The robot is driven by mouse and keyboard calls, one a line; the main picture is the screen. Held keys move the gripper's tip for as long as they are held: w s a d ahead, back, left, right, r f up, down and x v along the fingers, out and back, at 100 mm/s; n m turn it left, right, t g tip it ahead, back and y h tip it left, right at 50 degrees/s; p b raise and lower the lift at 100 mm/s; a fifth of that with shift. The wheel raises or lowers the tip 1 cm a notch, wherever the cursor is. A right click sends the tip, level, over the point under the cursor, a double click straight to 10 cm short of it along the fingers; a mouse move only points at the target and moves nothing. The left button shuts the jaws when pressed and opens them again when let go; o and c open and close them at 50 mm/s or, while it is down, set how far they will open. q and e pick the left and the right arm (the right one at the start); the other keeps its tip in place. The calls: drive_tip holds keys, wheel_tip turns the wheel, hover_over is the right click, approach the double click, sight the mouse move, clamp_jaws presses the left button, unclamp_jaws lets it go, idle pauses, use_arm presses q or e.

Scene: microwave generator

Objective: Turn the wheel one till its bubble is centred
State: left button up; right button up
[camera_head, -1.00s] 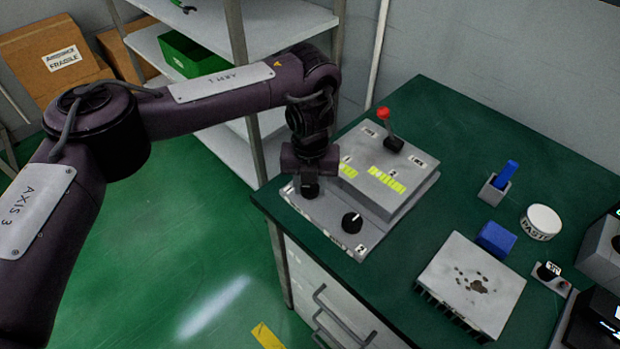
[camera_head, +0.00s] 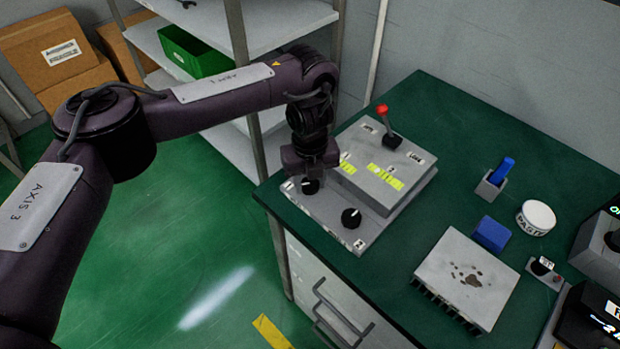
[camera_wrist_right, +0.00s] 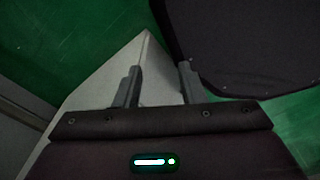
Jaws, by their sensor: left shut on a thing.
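Wheel one (camera_head: 310,187) is a dark knob by the label 1 at the left of the grey control panel (camera_head: 332,224). My left gripper (camera_head: 310,179) points straight down over it and is shut on it, hiding most of the knob. Its yellow level strip (camera_head: 347,168), just right of the gripper, is partly hidden; I cannot make out the bubble. Wheel two (camera_head: 351,218), a black knob with a white mark, stands free to the right, with its yellow strip (camera_head: 386,177) behind it. My right gripper (camera_wrist_right: 158,84) is open and empty in the right wrist view, away from the panel.
A red-topped lever (camera_head: 384,113) rises behind the strips. On the green bench are a finned metal block (camera_head: 470,275), a blue block (camera_head: 494,235), a blue stick in a holder (camera_head: 502,172) and a white paste tin (camera_head: 537,217). Shelving stands behind my left arm.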

sight(310, 182)
use_arm(q)
drive_tip(key=shift+w+r, duration=0.15)
drive_tip(key=o, duration=1)
wheel_tip(310, 182, up, 8)
drive_tip(key=shift+f, duration=0.2)
